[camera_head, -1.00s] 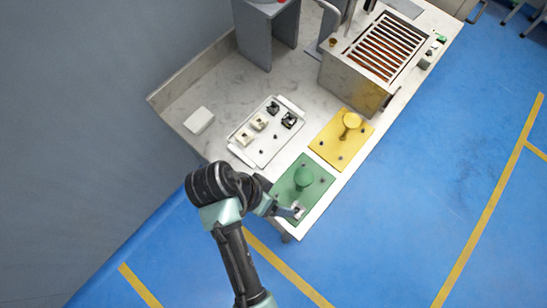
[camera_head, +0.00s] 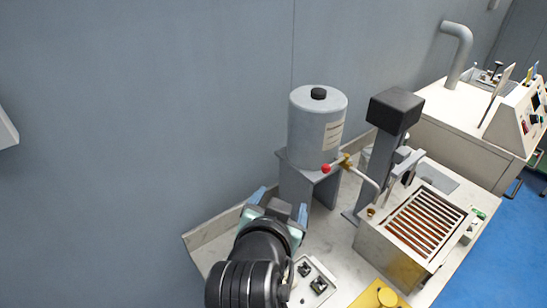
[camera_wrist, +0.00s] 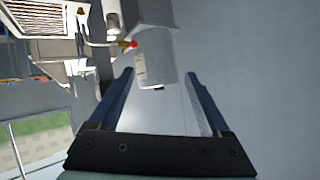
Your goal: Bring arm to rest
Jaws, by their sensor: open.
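My gripper (camera_head: 281,202) is raised above the left part of the bench, with its back to the head camera and its two blue fingers pointing away toward the wall. In the wrist view my gripper (camera_wrist: 158,75) has its fingers wide apart with nothing between them. A grey cylindrical tank (camera_head: 316,128) on a grey stand lies beyond the fingers; it also shows in the wrist view (camera_wrist: 152,55). My arm hides part of the bench and of the white tray (camera_head: 314,285).
A box with a slatted top (camera_head: 420,225) stands to the right on the bench. A dark-topped column (camera_head: 392,120) and a tap with a red knob (camera_head: 326,169) are behind it. The yellow plate (camera_head: 378,296) is at the bottom edge. The grey wall is close on the left.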

